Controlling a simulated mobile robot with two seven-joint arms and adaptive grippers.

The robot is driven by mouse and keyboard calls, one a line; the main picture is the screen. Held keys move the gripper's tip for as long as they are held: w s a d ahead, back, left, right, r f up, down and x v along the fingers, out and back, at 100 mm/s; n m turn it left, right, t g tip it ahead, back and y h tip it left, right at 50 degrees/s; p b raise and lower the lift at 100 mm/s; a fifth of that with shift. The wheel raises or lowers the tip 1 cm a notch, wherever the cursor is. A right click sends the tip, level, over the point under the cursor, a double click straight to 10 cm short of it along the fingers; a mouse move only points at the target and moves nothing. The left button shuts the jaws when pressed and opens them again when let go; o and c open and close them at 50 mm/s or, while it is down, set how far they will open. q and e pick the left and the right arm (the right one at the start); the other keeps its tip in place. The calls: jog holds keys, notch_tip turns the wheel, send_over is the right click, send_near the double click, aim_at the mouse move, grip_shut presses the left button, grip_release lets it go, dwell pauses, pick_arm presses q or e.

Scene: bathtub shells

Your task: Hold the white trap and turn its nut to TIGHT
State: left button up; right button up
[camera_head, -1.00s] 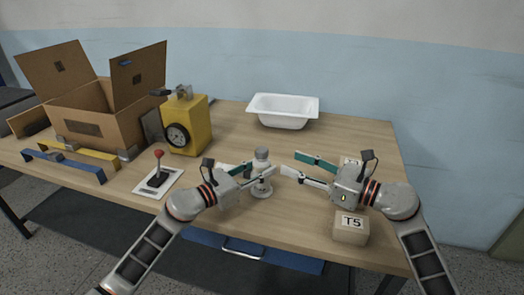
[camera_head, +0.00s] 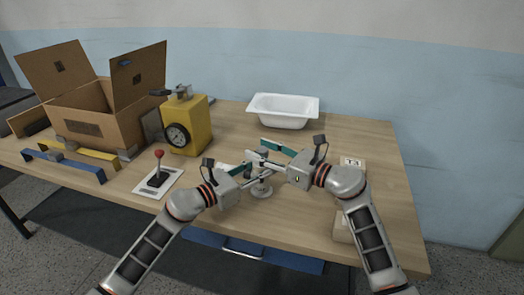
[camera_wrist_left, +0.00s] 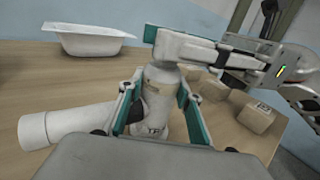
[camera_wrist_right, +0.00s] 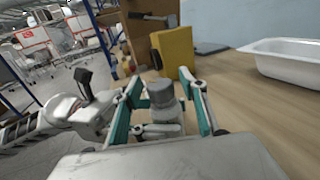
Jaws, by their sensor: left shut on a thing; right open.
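The white trap (camera_head: 262,190) stands near the front middle of the table, mostly hidden by my grippers. In the left wrist view its upright body (camera_wrist_left: 158,100) is between my left fingers, and a white pipe (camera_wrist_left: 65,124) lies out to the left. My left gripper (camera_head: 262,173) is shut on the trap body. The grey nut (camera_wrist_right: 162,94) on top shows between the fingers of my right gripper (camera_wrist_right: 160,90), which is open around it with gaps. The mark on the trap front is too small to read surely.
A white tub (camera_head: 284,111) stands behind. A yellow box with a dial (camera_head: 188,125), a red-knobbed lever (camera_head: 158,170) and an open carton (camera_head: 95,115) are to the left. Small tan boxes (camera_wrist_left: 256,117) are to the right. The back right of the table is clear.

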jog(key=shift+c, duration=0.2)
jog(key=c, duration=1.1)
